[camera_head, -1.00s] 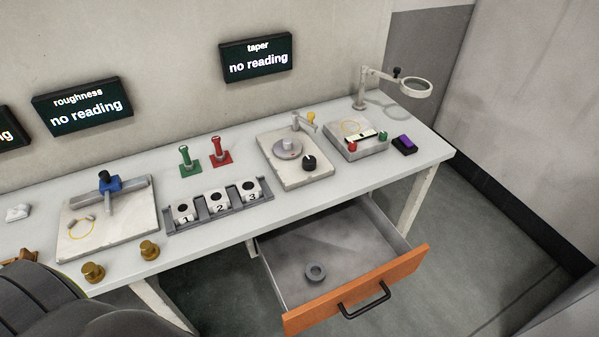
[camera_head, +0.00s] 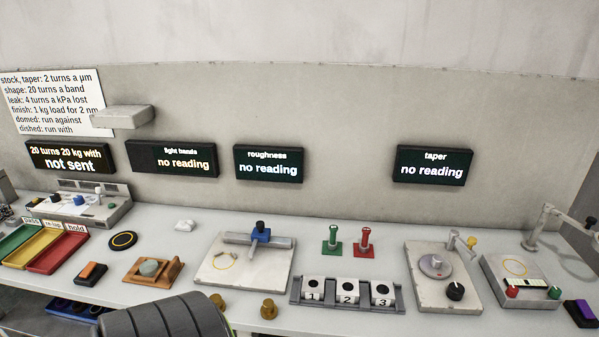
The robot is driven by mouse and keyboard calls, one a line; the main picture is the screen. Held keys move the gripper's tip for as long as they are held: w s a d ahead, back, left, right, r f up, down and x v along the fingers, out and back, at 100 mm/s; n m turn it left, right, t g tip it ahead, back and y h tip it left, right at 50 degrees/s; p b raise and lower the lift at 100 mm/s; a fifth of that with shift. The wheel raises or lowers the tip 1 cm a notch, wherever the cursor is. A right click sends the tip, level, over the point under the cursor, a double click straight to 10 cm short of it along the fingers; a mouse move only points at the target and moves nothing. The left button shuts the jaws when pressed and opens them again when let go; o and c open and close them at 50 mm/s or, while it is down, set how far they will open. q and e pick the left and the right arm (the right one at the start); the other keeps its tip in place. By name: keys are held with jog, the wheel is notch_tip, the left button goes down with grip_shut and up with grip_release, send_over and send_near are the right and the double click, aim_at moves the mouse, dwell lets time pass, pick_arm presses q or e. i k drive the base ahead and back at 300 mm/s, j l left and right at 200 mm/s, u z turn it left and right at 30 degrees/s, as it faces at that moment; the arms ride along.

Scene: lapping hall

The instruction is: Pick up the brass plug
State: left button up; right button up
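Two brass-coloured stepped pieces stand at the front edge of the bench. One brass piece (camera_head: 268,309) is in full view, in front of the plate with the blue clamp. The other brass piece (camera_head: 217,301) is to its left, partly hidden by a dark ribbed part at the bottom of the view. I cannot tell which of them is the brass plug. Neither of my grippers shows in this view.
A plate with a blue clamp (camera_head: 213,276) lies behind the brass pieces. A grey rack (camera_head: 297,292) holds blocks numbered 1, 2 and 3. Left are a wooden holder (camera_head: 135,278) and coloured trays (camera_head: 63,257). Green (camera_head: 332,246) and red (camera_head: 364,247) posts stand behind the rack.

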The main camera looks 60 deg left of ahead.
aim_at(268, 311)
jog(key=u, duration=2)
